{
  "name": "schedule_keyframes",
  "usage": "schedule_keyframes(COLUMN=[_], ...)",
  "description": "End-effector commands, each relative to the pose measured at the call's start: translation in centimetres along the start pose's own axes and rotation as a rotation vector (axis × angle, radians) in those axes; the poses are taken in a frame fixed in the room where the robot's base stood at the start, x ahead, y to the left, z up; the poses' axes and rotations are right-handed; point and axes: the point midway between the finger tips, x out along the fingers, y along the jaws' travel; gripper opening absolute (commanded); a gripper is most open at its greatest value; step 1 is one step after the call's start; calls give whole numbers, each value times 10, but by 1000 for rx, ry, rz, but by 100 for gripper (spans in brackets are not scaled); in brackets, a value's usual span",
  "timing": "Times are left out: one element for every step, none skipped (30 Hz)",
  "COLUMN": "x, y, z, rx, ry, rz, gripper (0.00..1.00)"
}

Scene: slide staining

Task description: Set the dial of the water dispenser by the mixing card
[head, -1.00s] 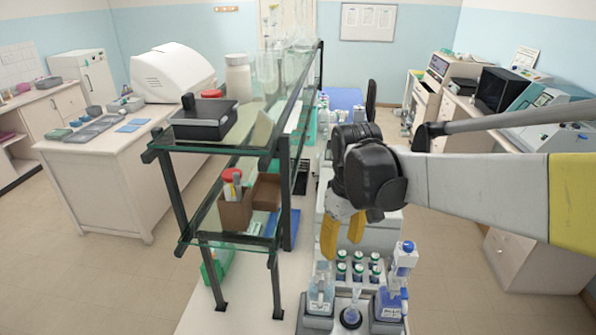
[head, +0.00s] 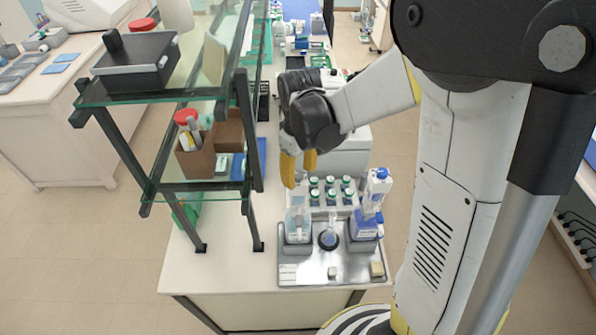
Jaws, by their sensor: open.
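My gripper (head: 299,172), with two yellow fingers, points down with its fingers apart and empty. In the picture it is just above a clear bottle with pale blue liquid (head: 298,226), at the left of a metal tray (head: 330,282). A taller dispenser with a blue top and blue liquid (head: 369,212) stands at the tray's right. I cannot tell for sure which is the water dispenser, and no dial setting is readable. A small white card (head: 289,272) lies at the tray's front left. It may be the mixing card; its text is too small to read.
A small flask (head: 328,238) stands between the bottles. A rack of green-banded vials (head: 330,190) is behind them. A glass shelf unit (head: 160,190) with a dark box (head: 137,65) and a brown holder (head: 193,160) stands close left of my gripper. The bench's front strip is clear.

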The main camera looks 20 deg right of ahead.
Motion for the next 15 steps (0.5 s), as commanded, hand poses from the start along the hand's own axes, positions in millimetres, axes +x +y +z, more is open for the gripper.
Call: schedule_keyframes(x=[3,4,6,6,7,7,7,7,6,6,6,6,6,6,6], y=[0,0,0,0,0,0,0,0,0,0,0,0,0,0,0], z=[0,0,0,0,0,0,0,0,0,0,0,0,0,0,0], rx=[0,0,0,0,0,0,0,0,0,0,0,0,0,0,0], ry=[0,0,0,0,0,0,0,0,0,0,0,0,0,0,0], rz=[0,0,0,0,0,0,0,0,0,0,0,0,0,0,0], gripper=[49,49,49,49,49,49,49,49,49,49,47,35,26,17,4])
